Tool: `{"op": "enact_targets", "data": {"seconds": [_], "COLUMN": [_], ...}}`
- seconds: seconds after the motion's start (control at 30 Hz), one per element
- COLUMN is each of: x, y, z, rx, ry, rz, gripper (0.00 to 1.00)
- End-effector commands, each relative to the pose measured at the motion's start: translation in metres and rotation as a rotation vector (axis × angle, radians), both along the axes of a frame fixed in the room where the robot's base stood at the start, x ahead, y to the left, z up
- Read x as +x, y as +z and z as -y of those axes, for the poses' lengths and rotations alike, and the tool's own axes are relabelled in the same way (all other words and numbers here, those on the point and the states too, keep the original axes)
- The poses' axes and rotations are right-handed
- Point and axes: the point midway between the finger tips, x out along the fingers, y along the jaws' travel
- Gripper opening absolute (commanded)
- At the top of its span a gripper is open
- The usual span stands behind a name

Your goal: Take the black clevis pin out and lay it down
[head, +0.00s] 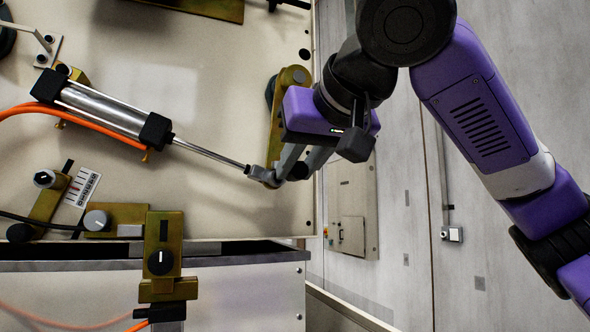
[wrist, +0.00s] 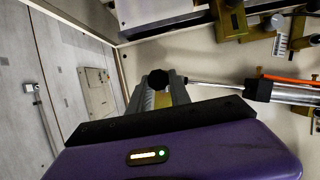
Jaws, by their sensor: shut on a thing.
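The black clevis pin (wrist: 158,79) shows as a dark round head between my fingertips in the wrist view. My gripper (head: 281,174) is shut on it at the rod end of the cylinder (head: 103,108). The grey clevis (head: 260,174) sits at the tip of the thin rod (head: 210,154), right beside my fingers. The brass lever (head: 278,125) stands behind and above my gripper, partly hidden by it. My fingers and wrist hide the pin's shank, so I cannot tell whether it is still in the clevis.
An orange hose (head: 70,111) runs to the cylinder. Brass brackets with knobs (head: 160,262) and a striped label (head: 83,188) are at the lower left of the cream panel. The panel's right edge is close to my gripper. A grey wall (head: 385,195) is beyond it.

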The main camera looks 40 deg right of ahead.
Motion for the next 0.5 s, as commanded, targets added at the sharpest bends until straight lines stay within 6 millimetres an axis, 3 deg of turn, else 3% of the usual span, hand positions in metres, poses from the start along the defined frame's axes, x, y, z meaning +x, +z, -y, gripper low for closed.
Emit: {"op": "enact_targets", "data": {"seconds": [0.5], "x": [-0.032], "y": [-0.001], "z": [-0.014], "rx": [0.000], "ry": [0.001], "rz": [0.001], "gripper": [0.00]}}
